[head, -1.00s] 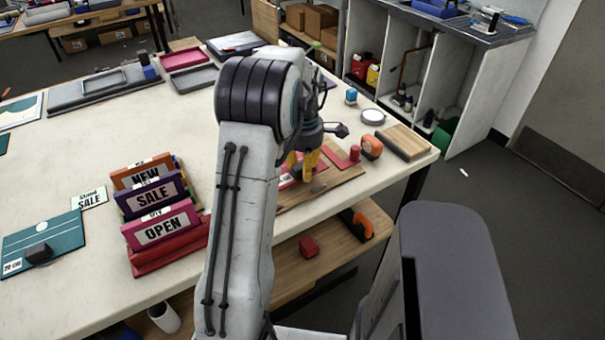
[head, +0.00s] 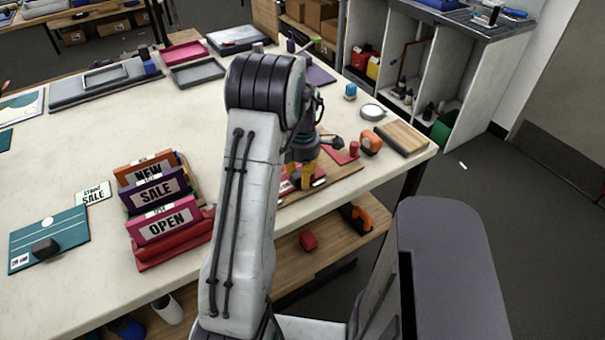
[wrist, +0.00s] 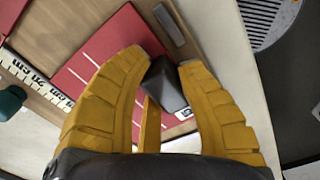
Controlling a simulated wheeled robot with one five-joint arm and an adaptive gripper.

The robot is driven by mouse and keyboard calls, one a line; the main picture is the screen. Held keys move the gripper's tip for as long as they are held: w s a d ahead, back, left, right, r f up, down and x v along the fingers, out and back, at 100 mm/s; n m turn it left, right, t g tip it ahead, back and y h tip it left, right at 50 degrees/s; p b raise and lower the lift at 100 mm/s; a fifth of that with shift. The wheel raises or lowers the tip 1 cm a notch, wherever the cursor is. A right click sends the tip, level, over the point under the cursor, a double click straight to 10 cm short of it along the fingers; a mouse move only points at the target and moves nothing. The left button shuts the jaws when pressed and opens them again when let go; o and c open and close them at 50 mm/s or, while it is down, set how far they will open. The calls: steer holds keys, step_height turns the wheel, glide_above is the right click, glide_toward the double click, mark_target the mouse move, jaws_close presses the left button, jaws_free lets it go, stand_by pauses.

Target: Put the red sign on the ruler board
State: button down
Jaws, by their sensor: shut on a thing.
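The red sign (wrist: 104,62) is a flat red panel with white lines and a dark grey grip block (wrist: 165,85). My gripper (wrist: 168,78) is shut on that block, its yellow fingers on either side. The ruler board (wrist: 60,22) is wooden, with a white numbered ruler strip (wrist: 36,80) along one side and a grey bar on it. The red sign is over the board; I cannot tell whether it touches it. In the head view my gripper (head: 303,178) is over the board (head: 338,183), and my fingers and arm hide much of the sign (head: 286,187).
A rack with NEW, SALE and OPEN signs (head: 170,252) stands left of my arm. A teal panel (head: 48,240) lies at far left. An orange tool (head: 370,142), a red cylinder (head: 353,149) and a wooden block (head: 403,139) lie right of the board. The table's middle is clear.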

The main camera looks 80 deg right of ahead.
steer(key=c, duration=0.9)
jaws_free()
steer(key=shift+f, duration=0.1)
